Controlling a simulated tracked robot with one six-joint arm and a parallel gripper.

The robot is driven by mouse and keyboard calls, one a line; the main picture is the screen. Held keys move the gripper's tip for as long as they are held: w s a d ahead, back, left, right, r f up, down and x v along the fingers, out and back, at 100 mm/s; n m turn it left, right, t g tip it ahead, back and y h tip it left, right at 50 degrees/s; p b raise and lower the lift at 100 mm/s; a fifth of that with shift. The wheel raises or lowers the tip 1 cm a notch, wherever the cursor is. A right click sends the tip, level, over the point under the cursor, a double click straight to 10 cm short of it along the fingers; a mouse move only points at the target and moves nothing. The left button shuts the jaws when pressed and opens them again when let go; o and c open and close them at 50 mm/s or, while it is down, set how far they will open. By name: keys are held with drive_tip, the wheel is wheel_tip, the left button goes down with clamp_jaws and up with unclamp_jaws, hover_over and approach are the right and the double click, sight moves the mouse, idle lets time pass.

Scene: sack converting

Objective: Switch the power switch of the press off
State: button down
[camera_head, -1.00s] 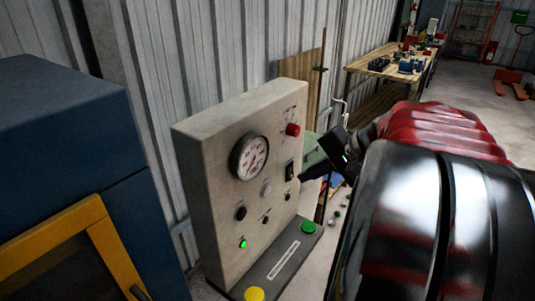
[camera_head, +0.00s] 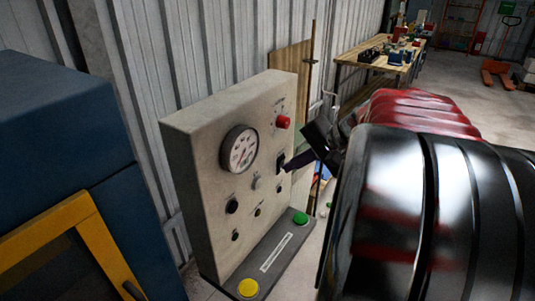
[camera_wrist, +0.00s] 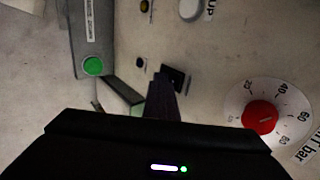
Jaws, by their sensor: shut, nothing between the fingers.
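The press's control panel (camera_head: 195,165) is a beige upright box. Its power switch (camera_head: 281,162) is a small black rocker to the right of the round gauge (camera_head: 238,150); it also shows in the wrist view (camera_wrist: 179,72). My gripper (camera_head: 289,167) is shut and empty, its tip at the lower part of the switch, seemingly touching it. In the wrist view my fingers (camera_wrist: 160,98) cover part of the switch, so its tilt is hard to read. The small green lamp (camera_head: 235,236) low on the panel is dark.
A red knob (camera_head: 283,122) sits above the switch. A green button (camera_head: 300,218) and a yellow button (camera_head: 248,288) are on the ledge below. A blue cabinet (camera_head: 60,130) stands at left, a workbench (camera_head: 375,68) behind.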

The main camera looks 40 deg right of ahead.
drive_tip(key=shift+r, duration=0.85)
drive_tip(key=s+f+v, duration=0.1)
drive_tip(key=s+v, duration=0.1)
drive_tip(key=v, duration=1.1)
drive_tip(key=shift+d+f, duration=0.25)
drive_tip(key=shift+f, duration=0.25)
drive_tip(key=shift+w+a+f, duration=0.1)
drive_tip(key=shift+w, duration=0.05)
drive_tip(key=s+a+f+n+g+h, duration=0.1)
drive_tip(key=a+f+n+g, duration=0.45)
drive_tip(key=a+f, duration=0.8)
drive_tip(key=a+n+t+h, duration=0.2)
drive_tip(key=a+n, duration=0.6)
drive_tip(key=a, duration=0.8)
drive_tip(key=shift+s+r+t, duration=0.2)
drive_tip(key=shift+s+t, duration=0.05)
drive_tip(key=shift+t, duration=0.3)
